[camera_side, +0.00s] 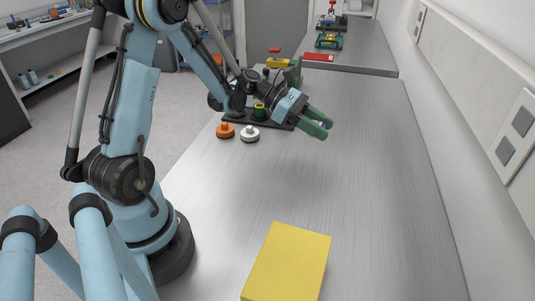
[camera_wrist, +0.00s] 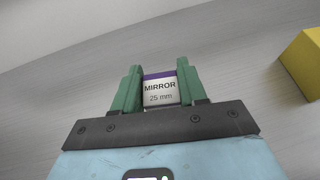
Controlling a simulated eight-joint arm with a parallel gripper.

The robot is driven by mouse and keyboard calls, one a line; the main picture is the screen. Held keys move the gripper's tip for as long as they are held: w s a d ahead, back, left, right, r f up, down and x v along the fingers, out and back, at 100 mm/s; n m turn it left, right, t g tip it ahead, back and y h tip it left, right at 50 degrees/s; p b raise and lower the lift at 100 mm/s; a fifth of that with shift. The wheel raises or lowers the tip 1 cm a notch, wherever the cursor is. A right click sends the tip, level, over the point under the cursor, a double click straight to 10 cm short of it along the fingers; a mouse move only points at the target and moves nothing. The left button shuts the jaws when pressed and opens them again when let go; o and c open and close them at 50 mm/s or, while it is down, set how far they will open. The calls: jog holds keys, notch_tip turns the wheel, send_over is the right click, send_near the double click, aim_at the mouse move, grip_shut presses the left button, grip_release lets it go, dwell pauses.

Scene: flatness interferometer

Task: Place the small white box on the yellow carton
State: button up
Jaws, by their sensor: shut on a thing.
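My gripper (camera_side: 316,123) has green fingers and is held above the metal bench, toward its far part. In the wrist view, my gripper (camera_wrist: 160,88) is shut on a small white box (camera_wrist: 160,93) with a purple top edge and the print "MIRROR 25 mm". The yellow carton (camera_side: 287,262) lies on the bench at the near edge of the side view, well apart from my gripper. Part of the carton (camera_wrist: 304,63) also shows at the right of the wrist view.
An orange knob-like piece (camera_side: 225,131) and a white one (camera_side: 249,133) stand on the bench left of my gripper, by a dark base with a green part (camera_side: 259,111). The bench (camera_side: 365,180) is clear between gripper and carton. A wall runs along the right.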

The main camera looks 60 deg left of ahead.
jog(key=s+d+r+m+g+h, duration=0.1)
jog(key=s+d+r+m+g, duration=0.25)
jog(key=s+d, duration=0.45)
jog(key=s+d+r+m+g+h, duration=0.1)
jog(key=s+d+r+m+g, duration=0.2)
jog(key=d, duration=0.9)
jog(key=s+d+r+m+g, duration=0.1)
jog(key=s+d+m+g, duration=0.25)
jog(key=s, duration=0.75)
jog(key=s+d+r+m+g, duration=0.1)
jog(key=s+d+m+g, duration=0.3)
jog(key=s, duration=0.7)
jog(key=n, duration=0.2)
send_over(310, 271)
jog(key=shift+t, duration=0.3)
jog(key=shift+f, duration=3.55)
jog(key=shift+y, duration=0.3)
jog(key=shift+f, duration=2)
jog(key=o, duration=1)
